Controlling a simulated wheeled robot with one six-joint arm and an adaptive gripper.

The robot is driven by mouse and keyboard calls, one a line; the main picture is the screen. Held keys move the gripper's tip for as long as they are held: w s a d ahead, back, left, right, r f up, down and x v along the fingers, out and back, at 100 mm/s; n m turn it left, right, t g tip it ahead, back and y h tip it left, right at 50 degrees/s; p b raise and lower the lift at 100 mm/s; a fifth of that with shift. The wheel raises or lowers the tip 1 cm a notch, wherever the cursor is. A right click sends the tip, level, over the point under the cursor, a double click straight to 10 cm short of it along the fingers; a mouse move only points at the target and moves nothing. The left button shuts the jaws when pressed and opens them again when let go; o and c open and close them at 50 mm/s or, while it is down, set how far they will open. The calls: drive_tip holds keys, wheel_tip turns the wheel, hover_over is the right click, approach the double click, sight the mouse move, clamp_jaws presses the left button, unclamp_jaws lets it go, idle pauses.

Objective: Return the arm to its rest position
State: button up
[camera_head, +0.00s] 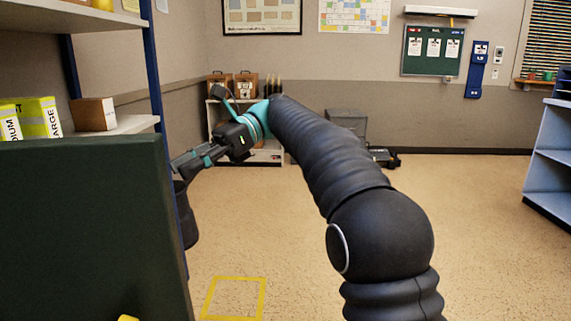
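My arm, in a ridged black sleeve, reaches forward from the lower right of the head view and bends left at a teal wrist joint. My gripper (180,168) is at its end, pointing left and slightly down, close to the blue post of the left shelving. I see it side-on and small, so I cannot tell whether its fingers are open or shut. A dark rounded object (187,222) shows just below the fingertips, partly hidden by the green panel. I cannot tell whether it touches the gripper.
A dark green panel (85,235) fills the lower left. Shelving (137,123) with yellow-and-white boxes (35,118) stands behind it. A low shelf (262,157) and grey bin (348,121) stand at the back. Pale blue shelving (550,165) is right. The middle floor is clear, with a yellow square outline (262,298).

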drive_tip(key=w+f+n+t, duration=0.3)
drive_tip(key=w+f+t, duration=0.1)
drive_tip(key=f, duration=0.7)
drive_tip(key=s+d+f+n+t+h, duration=0.2)
drive_tip(key=d+f+n+t+h, duration=0.15)
drive_tip(key=d+f, duration=0.4)
drive_tip(key=s+d+f+n+t+h, duration=0.2)
drive_tip(key=s+d+f+t+h, duration=0.1)
drive_tip(key=s+d, duration=0.8)
drive_tip(key=s+d+f+n+t+h, duration=0.2)
drive_tip(key=s+d+f+t+h, duration=0.1)
drive_tip(key=s+d, duration=0.8)
drive_tip(key=d+t+h, duration=0.1)
drive_tip(key=d, duration=0.2)
drive_tip(key=shift+d+t, duration=0.35)
drive_tip(key=shift+n+h, duration=0.25)
